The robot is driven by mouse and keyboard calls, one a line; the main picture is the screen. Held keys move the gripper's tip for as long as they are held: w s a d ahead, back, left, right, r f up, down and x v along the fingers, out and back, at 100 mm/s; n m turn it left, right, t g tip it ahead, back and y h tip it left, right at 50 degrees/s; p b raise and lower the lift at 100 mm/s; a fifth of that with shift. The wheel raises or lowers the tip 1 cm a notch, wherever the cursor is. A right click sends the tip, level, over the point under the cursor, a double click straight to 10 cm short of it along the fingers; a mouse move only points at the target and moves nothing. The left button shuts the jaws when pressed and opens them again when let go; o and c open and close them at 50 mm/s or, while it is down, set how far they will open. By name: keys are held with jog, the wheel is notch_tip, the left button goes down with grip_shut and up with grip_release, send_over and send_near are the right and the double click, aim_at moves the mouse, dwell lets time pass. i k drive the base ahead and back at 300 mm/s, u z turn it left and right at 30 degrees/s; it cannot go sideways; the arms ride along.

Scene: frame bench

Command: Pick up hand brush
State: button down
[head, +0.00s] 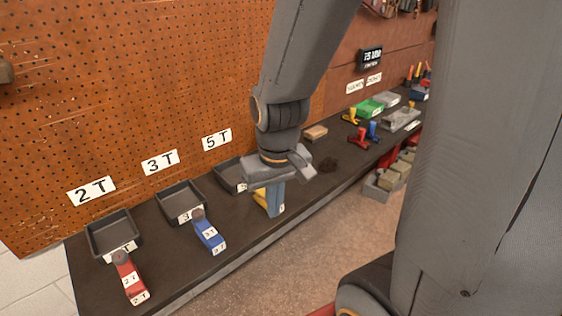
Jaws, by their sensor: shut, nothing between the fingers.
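I cannot make out a hand brush for certain. A small tan block (315,132) lies on the dark bench near the wall, right of my arm; it may be a brush, but its bristles do not show. A dark roundish thing (328,165) lies nearer the bench front, too small to identify. My gripper (275,213) points down over the bench's front part, left of both. Its fingers are shut and empty. It partly hides a yellow-handled tool and the tray marked 5T.
Dark trays (113,235) line the bench's left part, with a red tool (130,278) and a blue tool (209,233) before them. Red clamps (359,138), a green bin (369,108) and a grey block (400,120) stand farther right. A pegboard wall (130,90) rises behind.

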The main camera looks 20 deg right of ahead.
aim_at(313, 135)
jog(key=u, duration=0.2)
jog(key=k, duration=0.25)
jog(key=z, duration=0.65)
jog(key=i, duration=0.35)
jog(key=z, duration=0.4)
